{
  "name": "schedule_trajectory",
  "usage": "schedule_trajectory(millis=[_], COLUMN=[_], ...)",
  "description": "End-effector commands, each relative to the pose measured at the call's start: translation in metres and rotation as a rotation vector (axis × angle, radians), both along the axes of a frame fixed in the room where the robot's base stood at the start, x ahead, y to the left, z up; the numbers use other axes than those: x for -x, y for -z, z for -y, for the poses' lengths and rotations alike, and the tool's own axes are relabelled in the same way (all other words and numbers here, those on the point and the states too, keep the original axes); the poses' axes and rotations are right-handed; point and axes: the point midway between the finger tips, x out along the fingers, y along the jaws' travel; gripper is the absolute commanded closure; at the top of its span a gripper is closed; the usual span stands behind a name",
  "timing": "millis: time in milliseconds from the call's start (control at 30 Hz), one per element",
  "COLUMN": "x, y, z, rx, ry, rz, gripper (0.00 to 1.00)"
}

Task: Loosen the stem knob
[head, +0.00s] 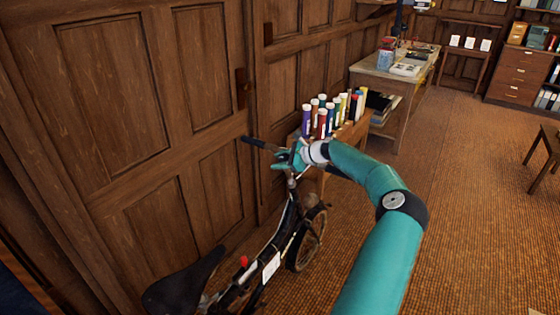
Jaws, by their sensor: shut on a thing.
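A dark bicycle (291,228) stands beside the wood-panelled wall, with its saddle (185,284) toward me and its front wheel (312,240) farther off. A black handlebar grip (253,142) sticks out to the left of the stem. My teal gripper (281,160) is at the top of the stem, shut on what appears to be the stem knob. The jaws and wrist hide the knob and the middle of the handlebar. A small red part (243,261) shows on the frame near the saddle.
A wooden stand with several coloured tubes (331,116) is just behind my gripper. A desk (407,85) with books stands farther back. The panelled wall (125,110) is close on the left. The brown floor (475,190) to the right is mostly clear, with a stool (545,155) at the edge.

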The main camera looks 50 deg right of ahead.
Motion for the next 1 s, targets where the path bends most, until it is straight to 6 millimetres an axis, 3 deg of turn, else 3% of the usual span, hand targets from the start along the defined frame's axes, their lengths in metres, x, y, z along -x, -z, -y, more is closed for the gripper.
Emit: schedule_trajectory(millis=[300,333,433,767,1000], x=[-0.001,-0.001,-0.001,0.001,0.029], y=[-0.003,-0.003,-0.002,-0.002,-0.015], z=[0.0,0.0,0.0,0.001,0.011], rx=[0.002,0.002,0.002,0.0,0.004], ry=[0.001,0.001,0.001,0.001,0.004], rz=[0.004,0.004,0.003,0.0,-0.001], gripper=[0.83,0.59,0.39,0.39,0.39])
